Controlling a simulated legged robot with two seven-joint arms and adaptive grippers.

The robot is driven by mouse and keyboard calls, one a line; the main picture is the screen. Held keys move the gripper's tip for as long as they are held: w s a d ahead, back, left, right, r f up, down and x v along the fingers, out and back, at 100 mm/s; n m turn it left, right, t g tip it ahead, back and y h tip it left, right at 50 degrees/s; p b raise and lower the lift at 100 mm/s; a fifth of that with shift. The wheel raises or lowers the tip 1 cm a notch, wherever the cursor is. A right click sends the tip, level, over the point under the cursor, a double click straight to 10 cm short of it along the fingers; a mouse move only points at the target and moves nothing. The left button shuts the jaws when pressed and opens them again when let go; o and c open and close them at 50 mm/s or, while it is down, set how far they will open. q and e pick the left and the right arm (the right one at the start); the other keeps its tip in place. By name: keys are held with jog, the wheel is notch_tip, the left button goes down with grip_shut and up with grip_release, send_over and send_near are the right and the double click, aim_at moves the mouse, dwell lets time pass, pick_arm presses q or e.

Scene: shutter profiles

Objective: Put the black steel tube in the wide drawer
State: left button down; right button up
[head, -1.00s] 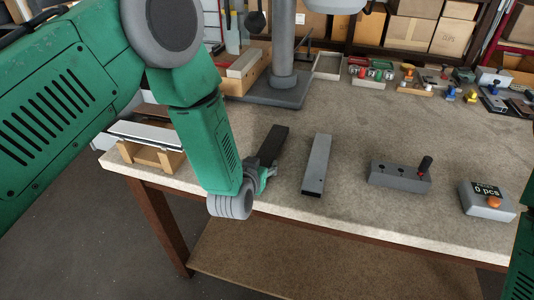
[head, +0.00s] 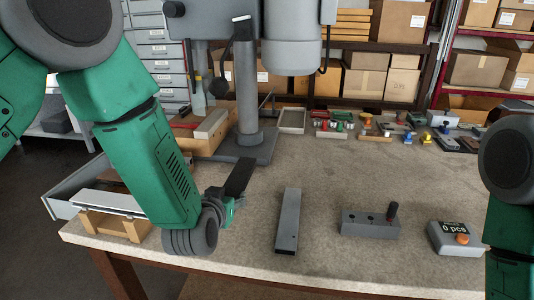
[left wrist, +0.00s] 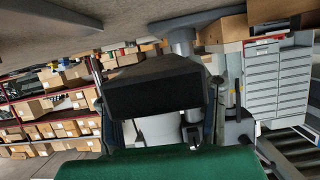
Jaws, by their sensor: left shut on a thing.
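The black steel tube (head: 239,178) is held at its near end by my left gripper (head: 228,212). Its far end points away toward the grey column's base. In the left wrist view the tube (left wrist: 150,88) fills the middle as a dark block between the fingers. It seems to be a little above the bench, but the gap is hard to judge. A grey open-topped drawer (head: 68,186) stands at the left end of the bench, partly hidden by my left arm and a wooden stand. My right arm shows at the right edge, its gripper out of view.
A light profile lies on a wooden stand (head: 112,226) in front of the drawer. A grey tube (head: 288,220), a block with a black knob (head: 370,224) and a counter box (head: 457,238) lie to the right. The grey column (head: 247,95) stands behind. A drawer cabinet (head: 160,60) is at the back left.

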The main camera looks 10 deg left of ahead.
pick_arm(q)
jog(key=s+a+f+b, duration=0.5)
jog(key=s+a+f, duration=0.2)
jog(key=s, duration=0.4)
jog(key=w+d+r+p, duration=0.1)
jog(key=w+d+r, duration=0.1)
jog(key=w, duration=0.1)
jog(key=w+d+r+p, duration=0.2)
jog(key=w+r, duration=0.1)
jog(key=w, duration=0.1)
jog(key=w+d+r+p, duration=0.2)
jog(key=w, duration=0.2)
jog(key=shift+d+r, duration=0.15)
jog(key=shift+w+d, duration=0.2)
jog(key=shift+d, duration=0.1)
